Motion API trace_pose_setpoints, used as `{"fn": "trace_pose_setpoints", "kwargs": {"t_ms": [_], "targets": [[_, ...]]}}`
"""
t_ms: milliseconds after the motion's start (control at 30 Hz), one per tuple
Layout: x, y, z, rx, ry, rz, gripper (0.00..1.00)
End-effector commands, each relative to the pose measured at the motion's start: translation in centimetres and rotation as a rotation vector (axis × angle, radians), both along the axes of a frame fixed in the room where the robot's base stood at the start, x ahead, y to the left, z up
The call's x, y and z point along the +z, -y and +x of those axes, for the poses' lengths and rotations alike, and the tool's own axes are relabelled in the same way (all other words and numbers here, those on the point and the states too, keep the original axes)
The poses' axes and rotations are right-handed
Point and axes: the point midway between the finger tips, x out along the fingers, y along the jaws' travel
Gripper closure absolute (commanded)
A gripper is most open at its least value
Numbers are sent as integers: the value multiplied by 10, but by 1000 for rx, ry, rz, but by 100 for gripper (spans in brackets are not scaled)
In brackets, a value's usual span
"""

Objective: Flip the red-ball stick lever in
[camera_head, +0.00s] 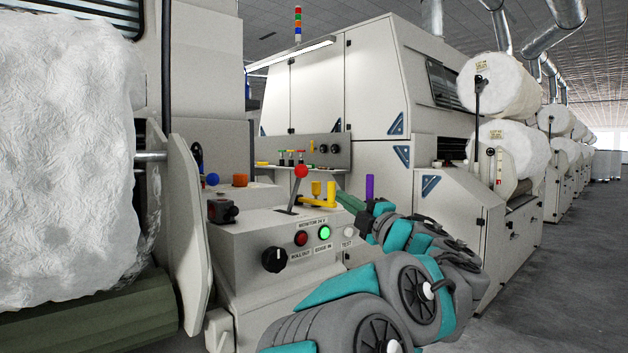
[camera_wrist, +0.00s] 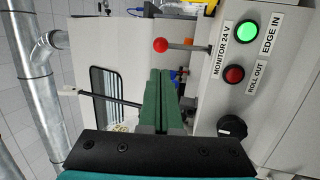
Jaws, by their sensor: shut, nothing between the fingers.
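The red-ball stick lever has a red ball (camera_head: 301,171) on a thin metal stick that rises from the top of the grey control box (camera_head: 250,247), leaning a little right. In the wrist view, which is turned on its side, the red ball (camera_wrist: 160,45) shows just beyond the fingertips, with its stick running right to the panel. My gripper (camera_head: 341,198) has green fingers and is to the right of the lever in the head view, apart from it. In the wrist view my gripper (camera_wrist: 161,74) has its fingers together and empty.
A purple handle (camera_head: 369,187) stands behind my gripper. A large white roll (camera_head: 70,150) is at left.

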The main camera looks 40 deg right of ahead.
Motion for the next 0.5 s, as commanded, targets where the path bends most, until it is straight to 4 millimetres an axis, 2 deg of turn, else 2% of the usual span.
{"fn": "trace_pose_setpoints", "kwargs": {"t_ms": [333,500], "targets": [[0,0,1,1,-1,0,100],[3,1,14,3,-2,0,100]]}}
